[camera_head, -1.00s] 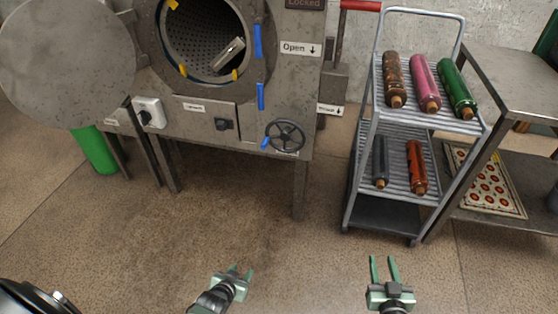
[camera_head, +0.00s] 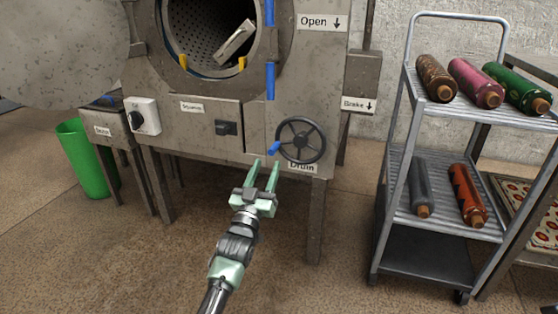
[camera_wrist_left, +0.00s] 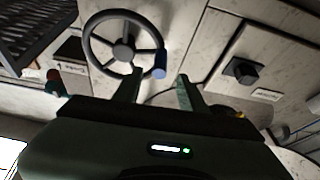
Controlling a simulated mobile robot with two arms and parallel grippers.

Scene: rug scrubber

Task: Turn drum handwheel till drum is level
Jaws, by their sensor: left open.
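The dark handwheel (camera_head: 301,141) is on the front of the machine, low on the right, with a blue knob (camera_head: 274,148) at the left of its rim. A partly hidden label sits under it. My left gripper (camera_head: 266,166) is open and empty, its fingertips just below the knob. In the left wrist view the handwheel (camera_wrist_left: 123,53) and blue knob (camera_wrist_left: 160,64) lie past my open fingers (camera_wrist_left: 158,82), the knob between their lines. Contact is not visible. The perforated drum (camera_head: 195,38) shows in the round opening, with a tilted pale block (camera_head: 236,42) inside. My right gripper is out of view.
A grey trolley (camera_head: 440,128) with several rolled rugs stands to the right. A brake box (camera_head: 360,82) is on the machine's right side. A green bin (camera_head: 88,160) stands at left. The floor in front of the machine is free.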

